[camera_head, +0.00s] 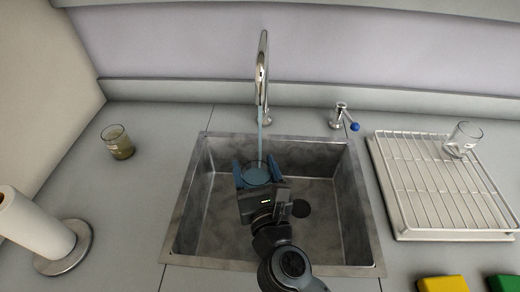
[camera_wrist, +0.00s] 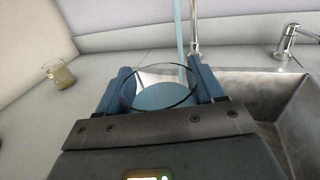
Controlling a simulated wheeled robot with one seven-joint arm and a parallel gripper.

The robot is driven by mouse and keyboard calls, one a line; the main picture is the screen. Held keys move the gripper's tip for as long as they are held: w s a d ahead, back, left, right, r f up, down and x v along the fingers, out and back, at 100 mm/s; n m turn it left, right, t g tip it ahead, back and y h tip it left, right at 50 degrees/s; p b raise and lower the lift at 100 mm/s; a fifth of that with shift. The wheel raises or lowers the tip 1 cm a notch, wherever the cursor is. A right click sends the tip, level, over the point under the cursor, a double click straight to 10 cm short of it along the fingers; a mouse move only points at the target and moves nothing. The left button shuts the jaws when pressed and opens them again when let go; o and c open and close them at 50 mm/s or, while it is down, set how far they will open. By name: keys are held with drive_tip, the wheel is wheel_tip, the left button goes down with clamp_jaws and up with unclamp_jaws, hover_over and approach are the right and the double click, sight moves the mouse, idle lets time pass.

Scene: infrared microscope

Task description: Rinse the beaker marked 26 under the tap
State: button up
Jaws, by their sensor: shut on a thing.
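My gripper (camera_head: 256,178) is shut on a glass beaker (camera_head: 257,174), one blue finger on each side, over the sink (camera_head: 228,258). The beaker looks about upright, and its number does not show. The tap (camera_head: 263,75) stands behind the sink, and a stream of water (camera_head: 260,132) runs from its spout down into the beaker. In the wrist view the beaker's rim (camera_wrist: 160,107) stands between the fingers with bluish water (camera_wrist: 160,97) inside, and the stream (camera_wrist: 179,40) falls at its back edge.
A beaker with brownish contents (camera_head: 118,143) stands on the left counter. Left front is a paper towel roll (camera_head: 35,227). A blue-knobbed valve (camera_head: 341,116) is right of the tap. A wire drying rack (camera_head: 430,190) holds a clear beaker (camera_head: 463,140). Yellow (camera_head: 442,284) and green (camera_head: 503,283) sponges lie at front right.

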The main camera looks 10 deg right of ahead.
drive_tip(key=shift+r, duration=0.1)
drive_tip(key=shift+s+a+r+p, duration=0.2)
drive_tip(key=shift+s+r+p, duration=0.65)
drive_tip(key=shift+s+r, duration=0.15)
drive_tip(key=shift+s+a+r+p, duration=0.15)
drive_tip(key=shift+s+r+p, duration=0.7)
drive_tip(key=shift+s+r, duration=0.1)
